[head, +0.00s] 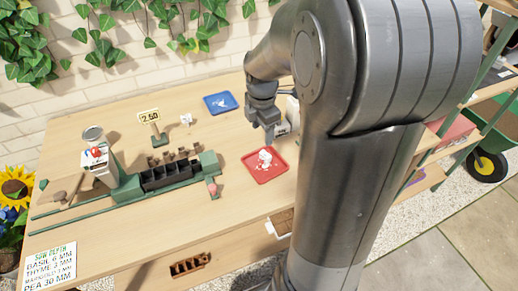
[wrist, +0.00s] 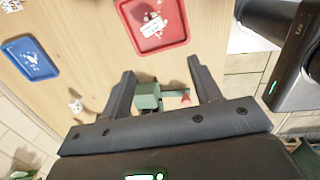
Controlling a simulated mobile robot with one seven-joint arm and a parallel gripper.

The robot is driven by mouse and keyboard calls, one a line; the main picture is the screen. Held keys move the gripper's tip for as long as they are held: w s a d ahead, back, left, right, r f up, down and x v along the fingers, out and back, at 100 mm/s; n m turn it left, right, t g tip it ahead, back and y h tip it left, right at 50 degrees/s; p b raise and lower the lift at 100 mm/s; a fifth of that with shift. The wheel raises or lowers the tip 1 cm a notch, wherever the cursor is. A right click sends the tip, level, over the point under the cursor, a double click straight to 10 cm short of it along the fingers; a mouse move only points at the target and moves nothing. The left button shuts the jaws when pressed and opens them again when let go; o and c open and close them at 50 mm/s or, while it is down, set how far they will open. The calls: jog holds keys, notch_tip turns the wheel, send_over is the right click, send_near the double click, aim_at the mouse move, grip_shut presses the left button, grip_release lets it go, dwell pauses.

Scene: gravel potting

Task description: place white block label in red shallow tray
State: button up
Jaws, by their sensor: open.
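The red shallow tray (head: 270,177) lies on the wooden bench, right of the middle; the wrist view shows it at the top (wrist: 178,33). A white block label (head: 265,156) is in it, with dark marks visible on its face in the wrist view (wrist: 150,28). White specks or markings surround it on the tray floor. My gripper (head: 268,132) hangs just behind the tray in the head view. In the wrist view its two fingers (wrist: 161,68) are spread wide with nothing held between them, apart from the label.
A green frame with black cells (head: 167,175) fills the bench's left middle. A white container (head: 281,128) stands partly hidden beside my arm.

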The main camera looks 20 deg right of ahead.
jog(key=s+a+r+m+t, duration=0.2)
jog(key=s+a+r+m, duration=0.2)
jog(key=s+r+m, duration=0.2)
jog(key=s+a+r+m+t, duration=0.2)
jog(key=s+a+r+m, duration=0.3)
jog(key=s+m, duration=0.6)
jog(key=shift+s+r+m+t, duration=0.25)
jog(key=shift+r+m+t, duration=0.15)
jog(key=shift+m, duration=0.7)
